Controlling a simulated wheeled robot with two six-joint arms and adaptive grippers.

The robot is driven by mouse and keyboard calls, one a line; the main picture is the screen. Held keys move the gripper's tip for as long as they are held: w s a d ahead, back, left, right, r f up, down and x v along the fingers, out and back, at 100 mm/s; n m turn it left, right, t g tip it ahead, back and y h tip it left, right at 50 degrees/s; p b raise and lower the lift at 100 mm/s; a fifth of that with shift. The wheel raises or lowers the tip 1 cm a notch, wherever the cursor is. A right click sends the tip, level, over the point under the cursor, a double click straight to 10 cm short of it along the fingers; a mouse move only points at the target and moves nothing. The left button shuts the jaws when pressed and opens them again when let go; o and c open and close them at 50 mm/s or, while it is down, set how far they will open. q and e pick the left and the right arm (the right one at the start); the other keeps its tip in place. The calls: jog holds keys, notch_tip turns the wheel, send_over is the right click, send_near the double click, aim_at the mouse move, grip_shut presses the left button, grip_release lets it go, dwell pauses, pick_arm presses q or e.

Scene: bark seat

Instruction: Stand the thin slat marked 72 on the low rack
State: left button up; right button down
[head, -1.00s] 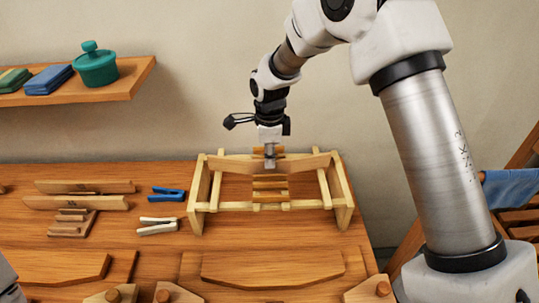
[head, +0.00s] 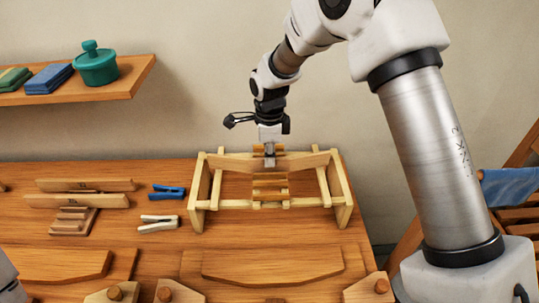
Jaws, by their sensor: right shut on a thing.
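The low rack (head: 201,193) is a pale wooden frame with two upright ends and cross rails, standing towards the back of the table. A long brown slat (head: 302,162) lies lengthwise across the rack's upper part, between its ends. My right gripper (head: 269,160) comes down from above and is shut on the middle of this slat. No number can be read on it, and whether its lower edge rests on the rack is unclear. Two more slats, one behind (head: 110,185) and one in front (head: 100,201), lie at the left with small unreadable marks. My left gripper is out of view.
A small slotted wooden block (head: 72,222) is at the left. A blue clip (head: 168,191) and a white clip (head: 158,223) lie left of the rack. Curved boards (head: 272,264) fill the front. A wall shelf (head: 130,84) holds a teal pot (head: 97,66).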

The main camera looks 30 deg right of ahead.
jog(key=shift+f, duration=0.25)
jog(key=c, duration=1.2)
grip_release()
notch_tip(320, 180, up, 11)
jog(key=p, duration=0.9)
jog(key=shift+p, duration=0.4)
